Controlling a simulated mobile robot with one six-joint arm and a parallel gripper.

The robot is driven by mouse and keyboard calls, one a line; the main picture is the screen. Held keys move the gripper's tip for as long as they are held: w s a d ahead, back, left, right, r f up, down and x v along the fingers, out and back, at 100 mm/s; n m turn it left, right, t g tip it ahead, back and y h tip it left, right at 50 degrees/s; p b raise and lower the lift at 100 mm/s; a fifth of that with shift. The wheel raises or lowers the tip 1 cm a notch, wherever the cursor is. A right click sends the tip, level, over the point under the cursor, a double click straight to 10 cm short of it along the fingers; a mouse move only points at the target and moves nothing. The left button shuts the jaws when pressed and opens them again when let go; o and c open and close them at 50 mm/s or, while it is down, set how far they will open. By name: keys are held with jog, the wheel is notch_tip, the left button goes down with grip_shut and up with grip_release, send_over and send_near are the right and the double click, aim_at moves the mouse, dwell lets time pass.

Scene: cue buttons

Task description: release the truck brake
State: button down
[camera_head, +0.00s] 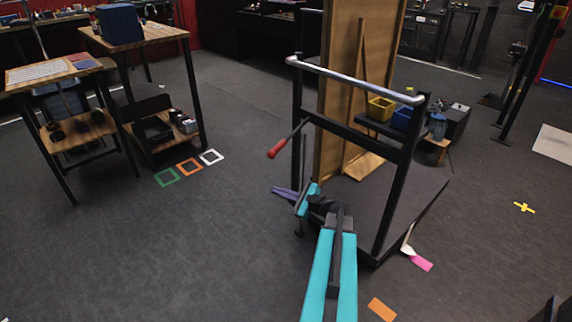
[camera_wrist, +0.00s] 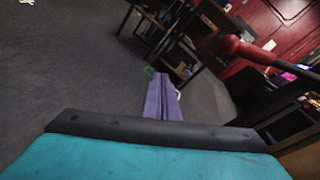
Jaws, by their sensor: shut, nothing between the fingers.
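The truck (camera_head: 355,70) is a dark platform cart with black posts and a silver push bar, right of centre in the head view. Its brake lever has a red grip (camera_head: 277,149) on a thin dark rod, slanting down and left from the near left post. In the wrist view the red grip (camera_wrist: 240,48) is at the upper right. My gripper (camera_head: 276,189) has purple fingers, shut and empty, a little below the red grip in the head view. In the wrist view the fingers (camera_wrist: 162,80) point up the middle, left of the grip and apart from it.
A tall wooden panel (camera_head: 340,90) stands on the truck. A yellow bin (camera_head: 381,108) and a blue bin (camera_head: 408,118) are behind the frame. Wooden workbenches (camera_head: 150,33) stand at the upper left. The floor left of the truck is clear, with coloured square markings.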

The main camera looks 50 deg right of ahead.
jog(key=s+d+r+m+t+h+b, duration=0.2)
jog(key=s+d+r, duration=0.3)
jog(key=d, duration=0.5)
jog(key=shift+s+d+m+h, duration=0.2)
jog(key=shift+s+m+h, duration=0.15)
jog(key=shift+m+h, duration=0.5)
jog(key=shift+w, duration=0.1)
jog(key=w+a+r+b, duration=0.1)
jog(key=w+r+b, duration=0.2)
jog(key=w, duration=0.7)
jog(key=shift+w+r, duration=0.4)
jog(key=shift+r, duration=0.1)
